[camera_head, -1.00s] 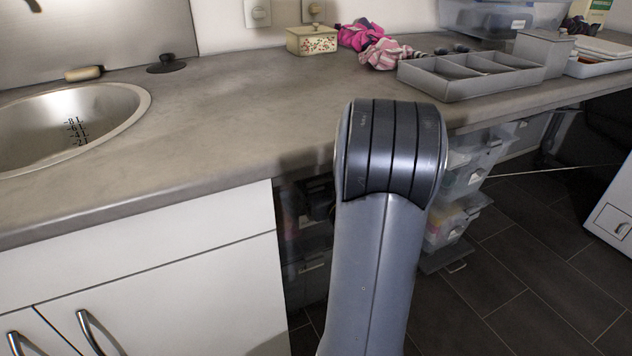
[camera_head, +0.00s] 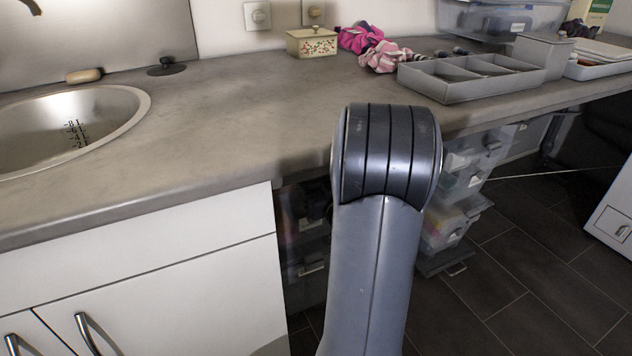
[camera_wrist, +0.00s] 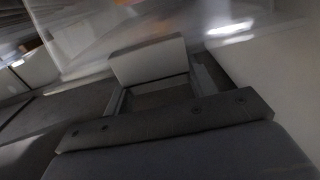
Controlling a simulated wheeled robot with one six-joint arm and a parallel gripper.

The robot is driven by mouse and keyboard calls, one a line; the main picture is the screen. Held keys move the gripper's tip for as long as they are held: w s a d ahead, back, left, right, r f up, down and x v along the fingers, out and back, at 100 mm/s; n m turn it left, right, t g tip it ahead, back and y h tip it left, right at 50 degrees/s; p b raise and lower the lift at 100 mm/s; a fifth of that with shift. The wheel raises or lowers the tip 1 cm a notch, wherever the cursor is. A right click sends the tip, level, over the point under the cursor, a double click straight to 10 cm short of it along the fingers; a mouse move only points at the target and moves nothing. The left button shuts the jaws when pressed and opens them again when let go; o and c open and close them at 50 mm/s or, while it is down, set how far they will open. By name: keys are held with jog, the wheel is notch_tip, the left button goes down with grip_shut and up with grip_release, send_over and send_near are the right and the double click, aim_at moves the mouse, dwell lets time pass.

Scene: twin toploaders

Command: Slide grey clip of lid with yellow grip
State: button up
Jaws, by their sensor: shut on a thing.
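In the wrist view, my gripper (camera_wrist: 158,88) is blurred, with a dark cross bar in front. It is shut on a pale grey block (camera_wrist: 150,61) held between its fingers. This may be the grey clip, but I cannot be sure. A blurred, clear plastic surface (camera_wrist: 130,25) lies behind it. I cannot make out the lid or a yellow grip. In the head view, my arm stands in the middle and hides what is behind it; my gripper does not show there.
The counter (camera_head: 230,110) carries a sink (camera_head: 70,125) at left. A grey divided tray (camera_head: 470,88) and a clear lidded bin (camera_head: 500,18) stand at right. Clear drawers (camera_head: 450,215) are below the counter. The dark tiled floor (camera_head: 520,290) is open at lower right.

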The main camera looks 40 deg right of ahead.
jog(key=c, duration=0.4)
jog(key=shift+x, duration=1.05)
jog(key=o, duration=1.4)
jog(key=p+v, duration=0.1)
jog(key=v, duration=0.9)
jog(key=shift+s, duration=0.4)
